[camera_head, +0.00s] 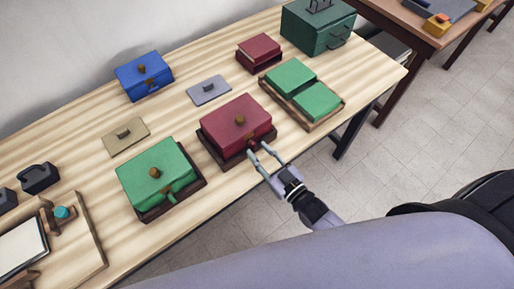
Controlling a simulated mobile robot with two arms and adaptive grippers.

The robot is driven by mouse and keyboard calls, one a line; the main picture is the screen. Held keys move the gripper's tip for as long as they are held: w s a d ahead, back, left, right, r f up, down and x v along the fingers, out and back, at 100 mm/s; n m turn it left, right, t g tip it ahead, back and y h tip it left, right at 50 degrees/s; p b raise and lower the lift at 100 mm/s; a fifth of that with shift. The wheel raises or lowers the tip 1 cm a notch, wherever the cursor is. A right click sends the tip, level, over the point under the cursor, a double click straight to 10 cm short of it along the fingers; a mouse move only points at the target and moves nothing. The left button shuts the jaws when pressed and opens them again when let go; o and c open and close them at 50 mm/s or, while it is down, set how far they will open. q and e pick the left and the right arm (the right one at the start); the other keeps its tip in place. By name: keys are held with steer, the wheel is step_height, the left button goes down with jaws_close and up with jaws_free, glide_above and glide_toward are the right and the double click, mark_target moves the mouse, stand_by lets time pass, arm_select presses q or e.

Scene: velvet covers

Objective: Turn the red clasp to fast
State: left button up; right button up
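A large red box (238,122) with a round brass-brown knob on its lid sits on a dark base near the front edge of the table. Its small red clasp (253,145) is at the front side, low by the edge. My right gripper (260,151) is at the front of this box, fingers apart and pointing at the clasp. The fingertips are very close to the clasp; I cannot tell whether they touch it. The clasp's exact turn is too small to read. My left gripper is not in view.
A green box (158,170) stands left of the red box, a blue box (144,73) behind. A tray with two green blocks (290,77) is to the right. A smaller red box (258,51) and dark green case (317,30) stand farther back. Flat plates lie between.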

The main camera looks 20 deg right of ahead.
steer(key=v, duration=1)
steer(key=s+d+f+m+g+h, duration=0.1)
steer(key=s+d+f+g, duration=0.15)
steer(key=f, duration=0.65)
steer(key=s+d+f+g+h+b, duration=0.1)
steer(key=s+f+g+h, duration=0.15)
steer(key=f, duration=0.65)
steer(key=s+d+f+m+g+h, duration=0.1)
steer(key=s+f+g, duration=0.15)
steer(key=f, duration=0.65)
steer(key=s+d+f+g+h, duration=0.1)
steer(key=s+f+g, duration=0.3)
steer(key=s+f, duration=0.3)
steer(key=s+d+f+g+h+b, duration=0.1)
steer(key=s+f+g, duration=0.3)
steer(key=s+f, duration=0.3)
steer(key=s, duration=0.4)
steer(key=shift+s+m, duration=0.35)
steer(key=shift+m, duration=0.05)
